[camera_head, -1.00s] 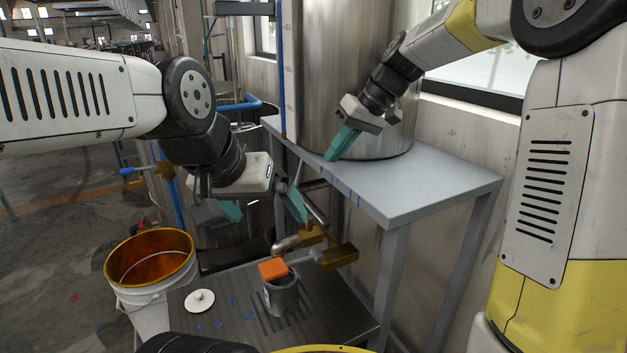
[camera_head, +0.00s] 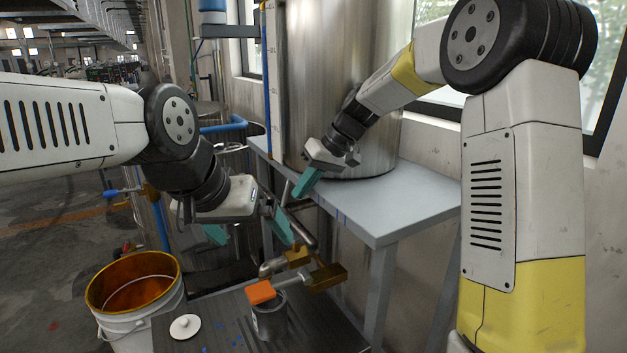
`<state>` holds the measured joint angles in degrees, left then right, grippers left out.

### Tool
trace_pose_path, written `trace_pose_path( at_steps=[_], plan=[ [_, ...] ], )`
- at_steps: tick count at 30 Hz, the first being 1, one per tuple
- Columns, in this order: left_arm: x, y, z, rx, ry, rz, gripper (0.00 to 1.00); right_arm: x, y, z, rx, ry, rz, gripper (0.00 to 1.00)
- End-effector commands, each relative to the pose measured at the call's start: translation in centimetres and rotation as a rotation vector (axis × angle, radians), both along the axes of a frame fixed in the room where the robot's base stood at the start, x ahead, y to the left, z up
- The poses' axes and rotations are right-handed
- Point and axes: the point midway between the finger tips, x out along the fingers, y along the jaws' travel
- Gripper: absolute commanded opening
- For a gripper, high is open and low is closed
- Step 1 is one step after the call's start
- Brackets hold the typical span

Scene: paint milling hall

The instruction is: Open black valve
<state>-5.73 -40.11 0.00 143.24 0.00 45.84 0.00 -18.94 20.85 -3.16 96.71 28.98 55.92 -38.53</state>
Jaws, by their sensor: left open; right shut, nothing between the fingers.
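A metal outlet pipe with two brass-coloured fittings, a rear one (camera_head: 298,257) and a front one (camera_head: 327,277), sits below the front edge of the grey table (camera_head: 385,215). No clearly black valve handle can be made out; the area behind my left gripper is hidden. My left gripper (camera_head: 248,232) is open, its teal fingers pointing down, with nothing seen between them. It is above and left of the brass fittings. My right gripper (camera_head: 306,182) is shut and empty near the table's left edge, in front of the steel tank (camera_head: 340,90). A thin grey bar (camera_head: 285,193) shows beside it.
A white bucket with an orange inside (camera_head: 137,318) and a white lid (camera_head: 185,327) are at the lower left. A blue-handled valve (camera_head: 110,193) is at far left.

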Motion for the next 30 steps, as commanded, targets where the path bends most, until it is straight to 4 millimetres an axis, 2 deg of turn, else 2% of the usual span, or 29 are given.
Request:
trace_pose_path(
  at_steps=[3, 9, 30],
  plan=[
    [0.0, 0.0, 0.0, 0.0, 0.0, 0.0, 1.0, 0.1, 1.2, -1.8, 0.0, 0.002, 0.0, 0.0],
    [0.0, 0.0, 0.0, 0.0, 0.0, 0.0, 1.0, 0.2, 2.3, -3.5, 0.001, 0.001, 0.0, 0.0],
    [0.0, 0.0, 0.0, 0.0, 0.0, 0.0, 1.0, 0.2, 2.9, -3.8, 0.0, -0.002, 0.043, 0.0]
  ],
)
